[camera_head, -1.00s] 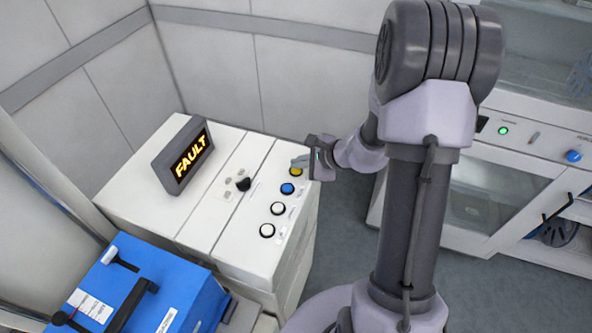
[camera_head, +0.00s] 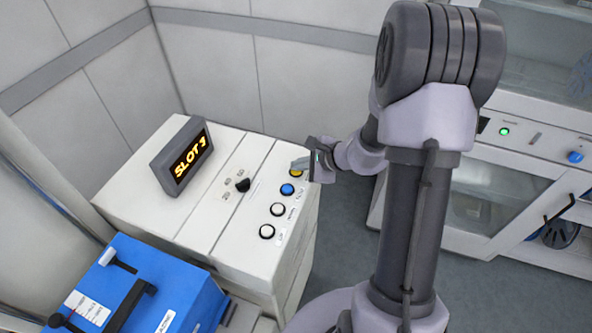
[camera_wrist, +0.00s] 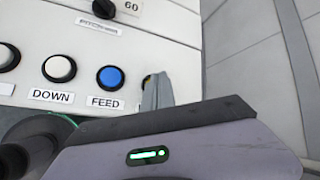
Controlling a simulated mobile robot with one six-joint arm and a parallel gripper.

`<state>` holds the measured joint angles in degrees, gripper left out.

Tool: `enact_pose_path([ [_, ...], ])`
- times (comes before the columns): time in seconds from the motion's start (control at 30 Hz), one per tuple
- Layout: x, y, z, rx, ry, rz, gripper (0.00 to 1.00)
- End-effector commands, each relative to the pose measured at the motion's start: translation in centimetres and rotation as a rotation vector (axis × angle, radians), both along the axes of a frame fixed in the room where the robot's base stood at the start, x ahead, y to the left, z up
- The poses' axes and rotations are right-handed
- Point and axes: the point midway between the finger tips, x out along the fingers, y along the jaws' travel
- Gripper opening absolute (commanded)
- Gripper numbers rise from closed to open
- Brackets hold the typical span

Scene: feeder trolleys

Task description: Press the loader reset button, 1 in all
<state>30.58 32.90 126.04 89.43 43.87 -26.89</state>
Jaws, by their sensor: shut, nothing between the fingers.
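The yellow button (camera_head: 296,173) is at the far end of the row on the white loader panel (camera_head: 262,195). My gripper (camera_head: 299,163) is shut and empty, its fingertips at the yellow button. In the wrist view the shut fingers (camera_wrist: 158,90) cover most of this button and its label, so I cannot tell whether they touch it. The blue button (camera_head: 287,189), labelled FEED in the wrist view (camera_wrist: 110,78), is beside it. The display (camera_head: 188,158) on the loader reads "SLOT 3".
Two white buttons (camera_head: 277,209) (camera_head: 267,231) continue the row; one is labelled DOWN in the wrist view (camera_wrist: 59,68). A black knob (camera_head: 242,184) sits left of the row. A blue unit (camera_head: 170,285) stands in front, and a white cabinet (camera_head: 490,195) at right.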

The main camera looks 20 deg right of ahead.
Motion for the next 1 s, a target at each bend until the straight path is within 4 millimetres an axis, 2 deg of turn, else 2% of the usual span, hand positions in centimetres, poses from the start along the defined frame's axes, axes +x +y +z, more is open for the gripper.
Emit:
enact_pose_path([
  [0.43, 0.0, 0.0, -0.1, 0.000, 0.000, 0.000, 0.00],
  [0.77, 0.0, 0.0, 1.5, -0.001, -0.001, 0.001, 0.00],
  [1.0, 0.0, 0.0, 1.5, -0.001, 0.000, 0.001, 0.00],
])
